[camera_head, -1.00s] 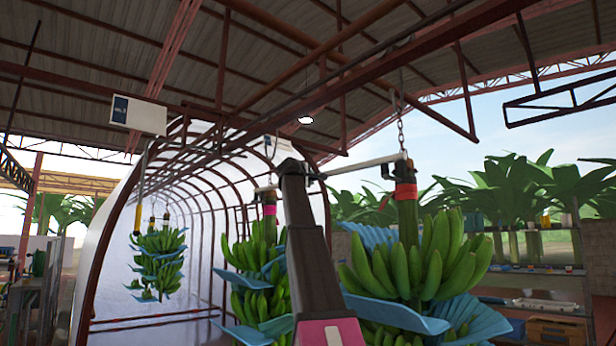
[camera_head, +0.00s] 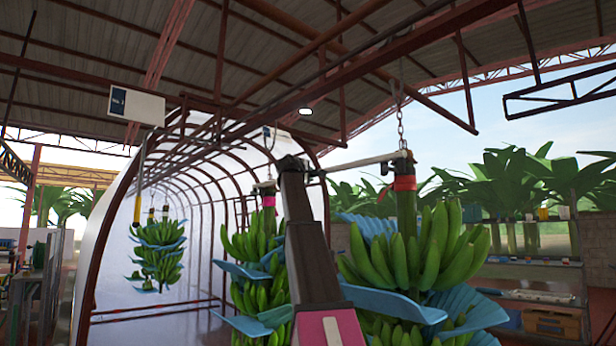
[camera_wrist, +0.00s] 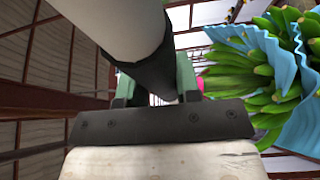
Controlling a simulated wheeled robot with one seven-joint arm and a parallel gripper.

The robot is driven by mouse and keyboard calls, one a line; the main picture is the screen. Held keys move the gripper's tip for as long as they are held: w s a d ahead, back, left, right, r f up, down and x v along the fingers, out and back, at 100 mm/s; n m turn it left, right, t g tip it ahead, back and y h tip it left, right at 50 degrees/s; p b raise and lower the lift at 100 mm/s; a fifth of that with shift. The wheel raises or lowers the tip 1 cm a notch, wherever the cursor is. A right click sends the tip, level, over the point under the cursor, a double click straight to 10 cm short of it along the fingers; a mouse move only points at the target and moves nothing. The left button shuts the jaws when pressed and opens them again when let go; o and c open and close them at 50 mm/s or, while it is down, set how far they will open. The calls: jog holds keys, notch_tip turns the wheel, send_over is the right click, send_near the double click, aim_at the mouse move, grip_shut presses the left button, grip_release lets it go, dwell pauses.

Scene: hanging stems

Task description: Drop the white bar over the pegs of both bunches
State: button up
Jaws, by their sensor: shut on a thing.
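The white bar (camera_head: 355,163) slants up to the right, from behind my arm to the top of the right bunch (camera_head: 420,250). Its right end is at the dark hanger (camera_head: 402,165) above the red band; I cannot tell whether it is around the peg or just above it. A pale piece shows at the top of the left bunch (camera_head: 262,250), above its pink band; it looks like the bar's other end. The peg there is unclear. My gripper (camera_wrist: 155,88) is shut on the bar, which looms large in the wrist view (camera_wrist: 115,25). My arm hides the gripper in the head view.
Blue sheets (camera_head: 400,303) stick out between the banana hands, close to my arm. A chain (camera_head: 400,125) holds the right bunch from the overhead rail. Another bunch (camera_head: 160,255) hangs far left, by the white arched tunnel (camera_head: 110,240). Shelves (camera_head: 530,265) stand at right.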

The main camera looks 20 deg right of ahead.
jog(key=shift+f, duration=0.75)
jog(key=o, duration=1.1)
